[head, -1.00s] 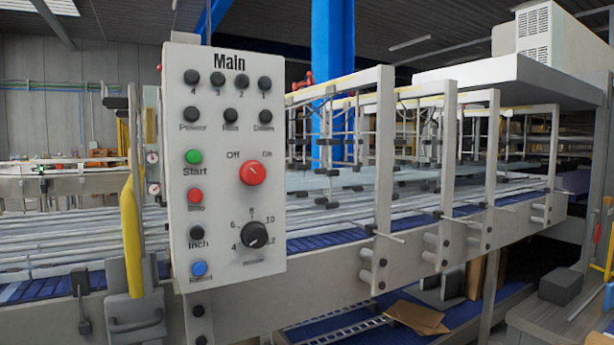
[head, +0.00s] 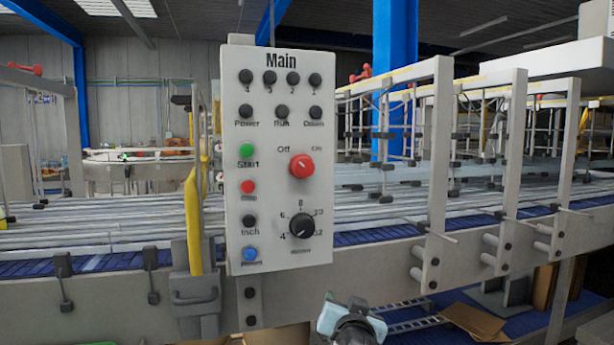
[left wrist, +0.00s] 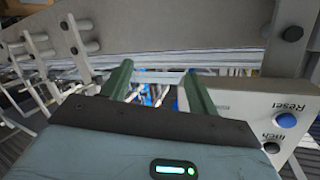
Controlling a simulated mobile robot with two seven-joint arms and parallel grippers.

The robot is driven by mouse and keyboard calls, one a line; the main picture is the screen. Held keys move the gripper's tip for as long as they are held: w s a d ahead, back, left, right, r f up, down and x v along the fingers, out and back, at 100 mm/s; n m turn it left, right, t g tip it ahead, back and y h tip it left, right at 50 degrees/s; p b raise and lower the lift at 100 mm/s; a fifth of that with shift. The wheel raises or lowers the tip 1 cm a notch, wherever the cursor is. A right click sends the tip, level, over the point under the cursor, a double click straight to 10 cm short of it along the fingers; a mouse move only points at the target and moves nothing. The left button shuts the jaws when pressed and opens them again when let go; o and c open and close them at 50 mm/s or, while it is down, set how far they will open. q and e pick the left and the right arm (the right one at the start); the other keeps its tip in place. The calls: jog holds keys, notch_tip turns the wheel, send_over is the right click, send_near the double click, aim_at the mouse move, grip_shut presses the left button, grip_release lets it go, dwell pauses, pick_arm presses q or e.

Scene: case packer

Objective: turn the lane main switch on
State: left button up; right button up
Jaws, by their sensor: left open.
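The lane main switch is a red rotary knob (head: 302,166) on the white Main panel (head: 279,222), between the labels Off and On. The mark on the knob leans toward the upper left, to the Off side. My left gripper (head: 345,303) shows at the bottom of the head view, below the panel and apart from it. In the left wrist view my left gripper (left wrist: 158,86) has its two green fingers spread with nothing held between them. The panel's lower corner (left wrist: 250,102) shows there upside down at the right; the red knob is not clearly visible in that view. My right gripper is out of view.
A black numbered dial (head: 302,226) sits below the red knob. Green start (head: 246,151), red stop (head: 248,187) and blue reset (head: 250,254) buttons line the panel's left side. Conveyor guard posts (head: 437,170) stand to the right. A yellow bar (head: 193,225) stands to the left.

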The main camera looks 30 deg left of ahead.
pick_arm(q)
notch_tip(320, 180, up, 18)
jog(key=s+a+n+y, duration=0.2)
jog(key=n+y, duration=0.2)
jog(key=n+g+y, duration=0.2)
jog(key=n, duration=0.2)
send_near(306, 169)
jog(key=shift+p+x, duration=0.35)
jog(key=shift+x, duration=4.05)
jog(key=c, duration=1)
